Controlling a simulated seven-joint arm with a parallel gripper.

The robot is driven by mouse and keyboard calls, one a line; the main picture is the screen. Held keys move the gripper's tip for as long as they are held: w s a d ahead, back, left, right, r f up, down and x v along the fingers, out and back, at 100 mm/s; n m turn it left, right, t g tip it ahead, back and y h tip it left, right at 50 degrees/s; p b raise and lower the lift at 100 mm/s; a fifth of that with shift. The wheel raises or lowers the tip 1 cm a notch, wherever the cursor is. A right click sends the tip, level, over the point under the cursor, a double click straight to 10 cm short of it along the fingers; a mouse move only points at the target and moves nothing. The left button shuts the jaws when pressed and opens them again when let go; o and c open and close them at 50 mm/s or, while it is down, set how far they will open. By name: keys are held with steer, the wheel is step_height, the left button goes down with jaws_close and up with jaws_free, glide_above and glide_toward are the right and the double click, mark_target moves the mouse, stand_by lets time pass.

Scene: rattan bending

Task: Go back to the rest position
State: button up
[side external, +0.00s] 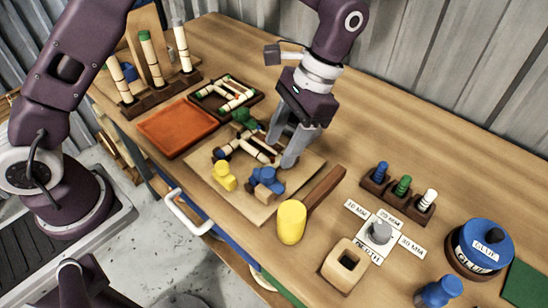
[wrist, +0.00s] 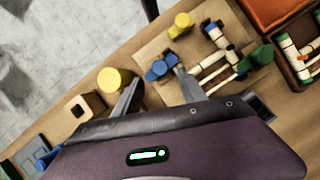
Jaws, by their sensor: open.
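My gripper (side external: 289,150) is open above the right part of a square wooden board (side external: 262,210). In the wrist view its two grey fingers (wrist: 158,88) stand well apart with nothing held between them. On the board are pale rattan pieces (side external: 256,150), a yellow clamp or block (side external: 224,176), blue pieces (side external: 266,182) and a green piece (side external: 243,117). The rattan pieces also show in the wrist view (wrist: 212,62). One finger hides part of the board, and I cannot tell whether it touches anything.
A mallet with a yellow head (side external: 291,221) lies at the board's right. An orange tray (side external: 177,128) and a rattan rack (side external: 160,92) stand left. Right are a peg holder (side external: 398,194), a hollow wooden block (side external: 344,265) and a blue glue pot (side external: 484,247). The back right table is clear.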

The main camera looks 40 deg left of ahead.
steer(key=shift+w+r, duration=0.15)
steer(key=shift+r, duration=0.3)
steer(key=s+a+r+n+t+h, duration=0.1)
steer(key=s+a+r+n+t, duration=0.15)
steer(key=s+a+r, duration=0.45)
steer(key=s+a+r+n+t+h, duration=0.1)
steer(key=s+a+r+t, duration=0.35)
steer(key=r, duration=0.35)
steer(key=s+a+f+n+t, duration=0.1)
steer(key=s+t, duration=0.1)
steer(key=s, duration=0.5)
steer(key=shift+a+f+t, duration=0.15)
steer(key=shift+a+t, duration=0.15)
steer(key=shift+a, duration=0.1)
